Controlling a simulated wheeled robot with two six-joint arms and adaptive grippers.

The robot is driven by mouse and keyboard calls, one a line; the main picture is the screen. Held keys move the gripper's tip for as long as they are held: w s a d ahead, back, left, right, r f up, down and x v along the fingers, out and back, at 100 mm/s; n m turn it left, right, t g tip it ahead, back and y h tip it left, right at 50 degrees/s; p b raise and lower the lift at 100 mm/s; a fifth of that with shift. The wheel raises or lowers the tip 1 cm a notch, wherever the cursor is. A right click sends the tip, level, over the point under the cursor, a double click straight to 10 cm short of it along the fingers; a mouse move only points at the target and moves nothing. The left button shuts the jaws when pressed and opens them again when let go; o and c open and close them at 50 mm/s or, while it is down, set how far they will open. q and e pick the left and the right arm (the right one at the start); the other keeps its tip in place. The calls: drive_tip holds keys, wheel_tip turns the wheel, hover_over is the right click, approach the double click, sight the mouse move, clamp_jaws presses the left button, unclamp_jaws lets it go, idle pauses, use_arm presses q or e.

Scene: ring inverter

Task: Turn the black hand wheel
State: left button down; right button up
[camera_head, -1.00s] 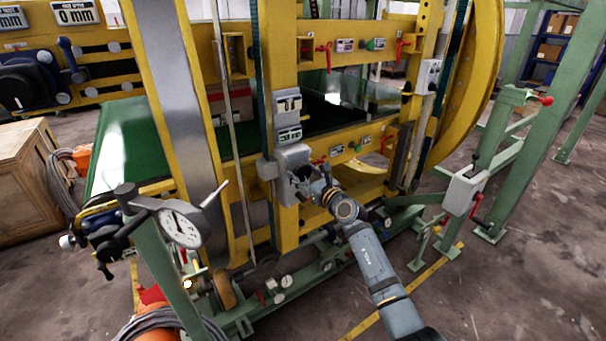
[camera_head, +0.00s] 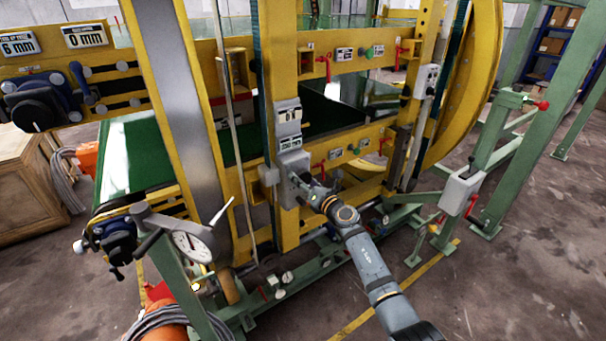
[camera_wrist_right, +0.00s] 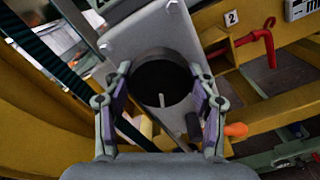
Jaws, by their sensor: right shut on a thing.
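The black hand wheel (camera_wrist_right: 158,82) shows in the right wrist view as a dark round drum with a small light peg on its face. It sits on a grey plate (camera_wrist_right: 150,30). My right gripper (camera_wrist_right: 158,100) has one finger on each side of it and is shut on it. In the head view my right gripper (camera_head: 303,188) is at the grey box on the yellow post, and the wheel is largely hidden there. My left gripper is not in view.
The yellow post (camera_head: 283,80) carries two small displays (camera_head: 289,128) above the gripper. Red levers (camera_head: 323,66) and a yellow beam (camera_head: 350,148) lie to the right. A dial gauge (camera_head: 192,245) stands at the lower left. Open floor (camera_head: 520,270) lies at the right.

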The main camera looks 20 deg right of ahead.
drive_tip(key=m+p, duration=0.1)
drive_tip(key=m, duration=0.1)
drive_tip(key=m+p, duration=0.1)
drive_tip(key=m, duration=0.1)
drive_tip(key=m+p, duration=0.1)
drive_tip(key=shift+r+m, duration=0.25)
drive_tip(key=shift+m, duration=0.15)
drive_tip(key=m+p, duration=0.4)
drive_tip(key=m, duration=0.2)
drive_tip(key=shift+a, duration=0.1)
drive_tip(key=m+p, duration=0.3)
drive_tip(key=m, duration=0.2)
drive_tip(key=shift+m, duration=0.3)
drive_tip(key=m+p, duration=0.2)
drive_tip(key=m, duration=0.3)
drive_tip(key=shift+m, duration=0.3)
drive_tip(key=shift+f, duration=0.1)
drive_tip(key=o, duration=1.2)
drive_tip(key=shift+c, duration=0.2)
